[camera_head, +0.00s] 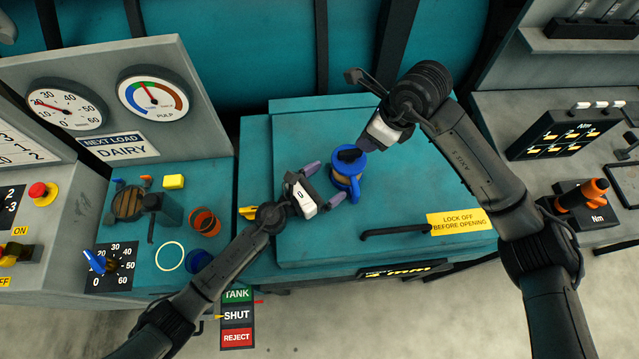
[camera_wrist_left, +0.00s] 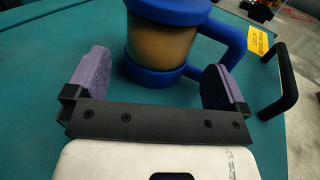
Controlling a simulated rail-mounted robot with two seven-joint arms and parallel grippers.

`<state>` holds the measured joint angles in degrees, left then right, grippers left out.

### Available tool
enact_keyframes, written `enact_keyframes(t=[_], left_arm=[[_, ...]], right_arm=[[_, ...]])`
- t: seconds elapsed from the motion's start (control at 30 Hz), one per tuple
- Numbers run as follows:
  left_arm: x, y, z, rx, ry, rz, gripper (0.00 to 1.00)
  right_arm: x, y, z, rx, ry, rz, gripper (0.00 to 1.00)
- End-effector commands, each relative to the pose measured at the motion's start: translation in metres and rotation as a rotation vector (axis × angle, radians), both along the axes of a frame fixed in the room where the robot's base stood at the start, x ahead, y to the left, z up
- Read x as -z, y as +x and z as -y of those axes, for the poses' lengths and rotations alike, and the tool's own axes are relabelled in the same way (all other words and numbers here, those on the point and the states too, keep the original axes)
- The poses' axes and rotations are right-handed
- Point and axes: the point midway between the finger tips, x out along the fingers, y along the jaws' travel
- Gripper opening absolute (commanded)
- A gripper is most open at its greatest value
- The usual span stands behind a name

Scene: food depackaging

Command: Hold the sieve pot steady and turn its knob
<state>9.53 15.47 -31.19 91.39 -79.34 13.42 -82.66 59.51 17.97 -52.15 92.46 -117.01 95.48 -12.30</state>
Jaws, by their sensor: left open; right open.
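The sieve pot (camera_head: 345,183) stands upright on the teal top, with a blue lid and base, a tan middle and a blue handle. My left gripper (camera_head: 325,183) is open at its lower left. In the left wrist view, the pot (camera_wrist_left: 160,45) is ahead between the purple fingers of my left gripper (camera_wrist_left: 156,82), and its handle (camera_wrist_left: 238,38) is near the right finger. My right gripper (camera_head: 366,146) is open just above the lid at its upper right. A dark piece overlaps the lid; I cannot tell whether it is the knob or a finger.
A black bar handle (camera_head: 395,231) and a yellow sign (camera_head: 459,222) are right of the pot on the teal top (camera_head: 300,245). The teal top behind the pot is clear.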

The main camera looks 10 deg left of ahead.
Motion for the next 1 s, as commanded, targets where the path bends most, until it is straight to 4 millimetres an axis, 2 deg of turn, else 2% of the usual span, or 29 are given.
enact_keyframes(t=[0.2,0.4,0.87,1.0], left_arm=[[-0.001,0.022,0.021,-0.001,-0.005,-0.001,1.0],[-0.001,0.035,0.033,-0.003,-0.006,-0.001,1.0],[-0.001,0.041,0.039,-0.002,-0.005,-0.002,1.0],[-0.001,0.041,0.039,-0.002,-0.005,-0.002,0.87]], right_arm=[[0.0,0.0,0.0,0.0,0.0,0.0,0.43],[0.0,0.0,0.0,0.0,0.0,0.0,0.43],[0.0,0.0,0.0,0.0,0.0,0.0,0.43],[0.0,0.0,0.0,0.0,0.0,0.0,0.43]])
